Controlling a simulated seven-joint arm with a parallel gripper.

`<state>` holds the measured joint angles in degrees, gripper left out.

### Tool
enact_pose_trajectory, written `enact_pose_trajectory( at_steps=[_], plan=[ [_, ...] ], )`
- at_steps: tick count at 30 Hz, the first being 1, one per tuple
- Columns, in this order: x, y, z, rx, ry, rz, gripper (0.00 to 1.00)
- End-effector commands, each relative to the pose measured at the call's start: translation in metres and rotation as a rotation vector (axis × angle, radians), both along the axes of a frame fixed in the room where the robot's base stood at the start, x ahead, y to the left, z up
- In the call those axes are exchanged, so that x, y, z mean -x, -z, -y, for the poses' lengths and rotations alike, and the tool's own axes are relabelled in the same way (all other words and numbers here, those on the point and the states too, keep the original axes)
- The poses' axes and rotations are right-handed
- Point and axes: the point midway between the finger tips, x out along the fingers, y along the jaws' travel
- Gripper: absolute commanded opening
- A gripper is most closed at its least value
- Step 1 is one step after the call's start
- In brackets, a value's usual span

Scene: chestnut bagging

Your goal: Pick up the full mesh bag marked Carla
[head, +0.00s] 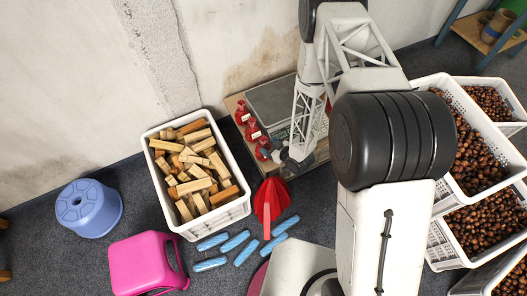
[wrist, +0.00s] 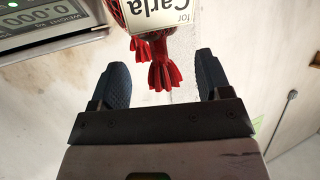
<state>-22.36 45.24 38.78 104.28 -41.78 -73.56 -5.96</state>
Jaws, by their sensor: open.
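A red mesh bag with a white label reading "for Carla" (wrist: 163,14) is at the top of the wrist view, partly cut off. Its gathered red neck (wrist: 164,72) shows between the two fingers of my gripper (wrist: 161,75). The fingers are apart and do not touch the neck. A second red tuft (wrist: 141,48) shows just behind it. In the head view, several small red bags with white labels (head: 253,132) stand in a row beside the scale, labels too small to read. My gripper (head: 279,156) is close to the nearest bag.
A scale with a display reading 0.000 (wrist: 55,13) is beside the bags. A white crate of wood blocks (head: 150,190) stands left of the bags. Crates of chestnuts (head: 437,245) stand at right.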

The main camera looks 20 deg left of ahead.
Motion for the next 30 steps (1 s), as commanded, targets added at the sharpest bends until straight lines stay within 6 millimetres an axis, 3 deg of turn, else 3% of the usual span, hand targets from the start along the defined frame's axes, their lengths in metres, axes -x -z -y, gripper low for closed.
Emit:
enact_pose_trajectory(
  at_steps=[12, 30],
  plan=[
    [-0.014, 0.014, -0.032, -0.001, 0.0, 0.0, 0.71],
    [-0.016, 0.015, -0.035, -0.001, 0.001, 0.001, 0.71]
  ],
)
